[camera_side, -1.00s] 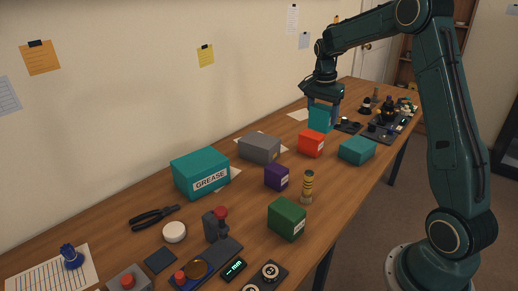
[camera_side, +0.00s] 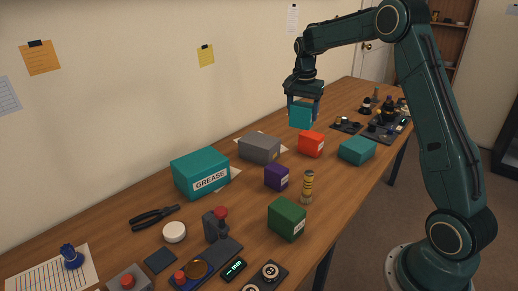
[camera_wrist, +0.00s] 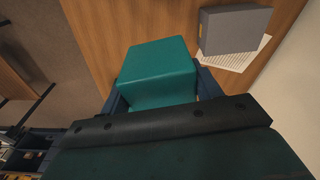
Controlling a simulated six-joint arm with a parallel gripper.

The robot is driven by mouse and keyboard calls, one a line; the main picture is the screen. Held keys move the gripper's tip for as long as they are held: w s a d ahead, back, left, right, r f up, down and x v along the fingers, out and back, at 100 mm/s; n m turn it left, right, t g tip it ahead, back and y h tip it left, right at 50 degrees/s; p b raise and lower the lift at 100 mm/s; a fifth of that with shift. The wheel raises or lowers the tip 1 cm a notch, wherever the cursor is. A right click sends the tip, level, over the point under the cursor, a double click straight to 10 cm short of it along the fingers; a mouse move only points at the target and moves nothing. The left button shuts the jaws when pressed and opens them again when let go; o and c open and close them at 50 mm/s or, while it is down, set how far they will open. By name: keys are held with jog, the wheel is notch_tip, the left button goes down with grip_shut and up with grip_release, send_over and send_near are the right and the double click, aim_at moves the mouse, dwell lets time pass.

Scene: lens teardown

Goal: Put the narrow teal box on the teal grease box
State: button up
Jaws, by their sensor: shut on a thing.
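The narrow teal box (camera_side: 301,115) is held in my gripper (camera_side: 303,103), upright and above the table, toward the far end. It also shows large between the fingers in the wrist view (camera_wrist: 158,72). My gripper is shut on it. The teal grease box (camera_side: 200,173), larger and with a white GREASE label, sits on the table at the left, nearer the side camera. My gripper is well apart from it. The grease box's top is bare.
A grey box (camera_side: 260,148) stands between my gripper and the grease box. A red box (camera_side: 311,144), another teal box (camera_side: 357,150), a purple box (camera_side: 276,177) and a green box (camera_side: 287,218) stand to the right. The wall runs along the left.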

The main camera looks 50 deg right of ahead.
jog(key=w+a+n, duration=0.7)
jog(key=w+a, duration=0.3)
jog(key=w, duration=0.2)
jog(key=n+t+y, duration=0.1)
jog(key=n, duration=0.7)
send_over(203, 163)
jog(key=f, duration=0.2)
jog(key=shift+s+r, duration=0.15)
jog(key=shift+s, duration=0.15)
jog(key=shift+d+f, duration=0.1)
jog(key=shift+f, duration=1.95)
jog(key=shift+f, duration=0.1)
jog(key=shift+f, duration=1.9)
jog(key=shift+f, duration=0.15)
